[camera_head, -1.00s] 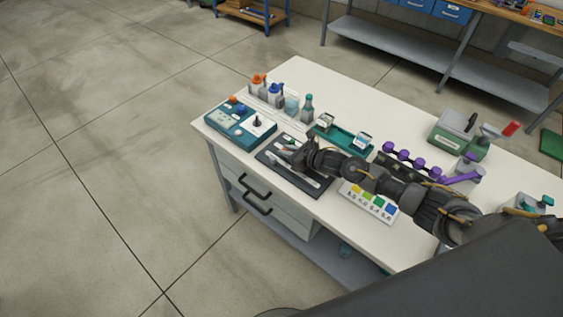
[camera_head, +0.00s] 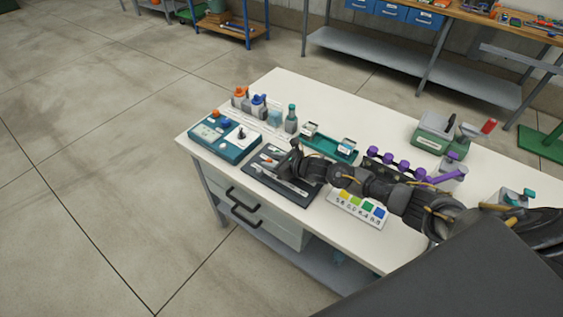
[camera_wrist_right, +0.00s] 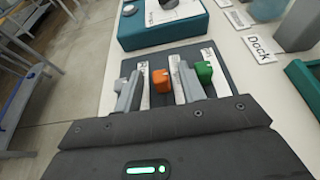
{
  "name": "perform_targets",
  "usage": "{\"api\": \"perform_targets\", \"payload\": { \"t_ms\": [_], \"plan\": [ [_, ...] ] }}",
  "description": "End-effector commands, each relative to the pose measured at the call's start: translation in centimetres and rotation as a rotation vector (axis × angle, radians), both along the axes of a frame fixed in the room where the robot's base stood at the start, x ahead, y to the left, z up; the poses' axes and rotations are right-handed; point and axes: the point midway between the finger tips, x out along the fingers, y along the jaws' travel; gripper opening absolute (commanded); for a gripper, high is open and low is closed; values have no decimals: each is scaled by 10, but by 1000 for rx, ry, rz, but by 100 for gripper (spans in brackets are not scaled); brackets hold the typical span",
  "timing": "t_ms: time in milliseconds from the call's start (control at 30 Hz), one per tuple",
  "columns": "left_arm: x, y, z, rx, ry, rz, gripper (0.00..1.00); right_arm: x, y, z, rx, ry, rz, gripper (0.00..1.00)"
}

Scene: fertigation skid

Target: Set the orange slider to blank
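The orange slider (camera_wrist_right: 161,81) stands on a dark slider panel (camera_wrist_right: 221,70) with white label strips, shown in the right wrist view. My right gripper (camera_wrist_right: 157,88) is open, with one grey finger to the left and one to the right of the orange slider; I cannot tell whether either touches it. A green slider (camera_wrist_right: 204,72) stands just right of the right finger. The label words are too small or covered to read. In the head view my right gripper (camera_head: 283,164) is over the dark panel (camera_head: 302,201) and covers part of it. My left gripper is out of view.
A teal control box (camera_head: 238,149) sits left of the panel, with bottles (camera_head: 291,119) behind. A green tray (camera_head: 336,150), purple-knobbed rack (camera_head: 403,165) and colour chart (camera_head: 345,209) are near my right arm. The white tabletop (camera_head: 290,84) is clear at the back.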

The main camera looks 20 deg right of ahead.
Motion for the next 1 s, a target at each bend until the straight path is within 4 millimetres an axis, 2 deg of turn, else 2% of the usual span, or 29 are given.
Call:
{"api": "perform_targets", "payload": {
  "t_ms": [300, 500, 700, 1000],
  "plan": [
    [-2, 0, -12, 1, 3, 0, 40, -46, -28, 18, -5, 1, 2, 40],
    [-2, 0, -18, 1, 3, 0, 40, -69, -43, 31, -2, 1, -1, 40],
    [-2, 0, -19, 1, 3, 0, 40, -78, -47, 37, -1, 1, -1, 40],
    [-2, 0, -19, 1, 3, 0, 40, -79, -47, 38, -1, 1, -1, 40]
  ]
}}
